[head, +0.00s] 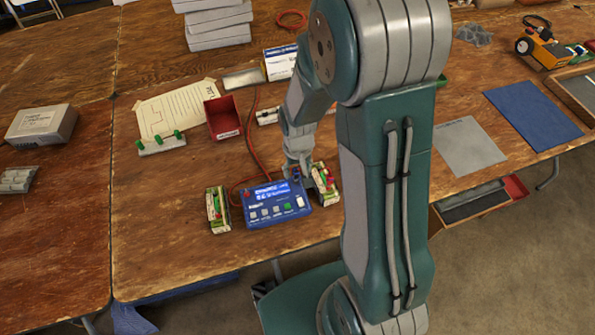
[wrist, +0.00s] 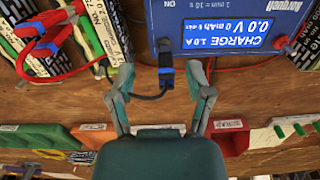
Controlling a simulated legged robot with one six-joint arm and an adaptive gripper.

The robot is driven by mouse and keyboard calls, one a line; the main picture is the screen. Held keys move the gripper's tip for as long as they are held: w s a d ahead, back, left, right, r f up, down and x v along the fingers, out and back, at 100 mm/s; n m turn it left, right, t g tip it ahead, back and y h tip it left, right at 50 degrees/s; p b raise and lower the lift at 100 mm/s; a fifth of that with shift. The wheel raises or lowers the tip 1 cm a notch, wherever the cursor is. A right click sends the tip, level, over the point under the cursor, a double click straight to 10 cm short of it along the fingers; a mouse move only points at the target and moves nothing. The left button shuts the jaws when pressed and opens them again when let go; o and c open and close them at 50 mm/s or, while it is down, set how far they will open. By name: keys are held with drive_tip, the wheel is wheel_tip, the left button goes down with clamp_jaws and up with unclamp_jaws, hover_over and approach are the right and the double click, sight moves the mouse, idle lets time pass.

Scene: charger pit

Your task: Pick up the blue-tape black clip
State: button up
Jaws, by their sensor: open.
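The black clip with blue tape (wrist: 166,66) shows in the wrist view, its upper end overlapping the lower edge of the blue charger (wrist: 222,30). A thin dark lead curves from it to the left. My gripper (wrist: 160,70) is open, with one finger on each side of the clip and visible gaps between. I cannot tell the height between the fingers and the clip. In the head view my gripper (head: 307,178) is low at the right end of the charger (head: 275,205), and the clip cannot be made out there.
A red clip (wrist: 45,38) lies over the battery packs (wrist: 90,38) left of my gripper in the wrist view. Another pack (head: 217,210) stands left of the charger in the head view. A red bin (head: 222,118) is behind. The table's front left is clear.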

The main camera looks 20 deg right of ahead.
drive_tip(key=shift+f, duration=0.65)
drive_tip(key=shift+a+f, duration=0.2)
drive_tip(key=shift+a, duration=0.25)
drive_tip(key=shift+d, duration=0.15)
clamp_jaws()
drive_tip(key=shift+d, duration=0.1)
drive_tip(key=shift+w+r, duration=0.1)
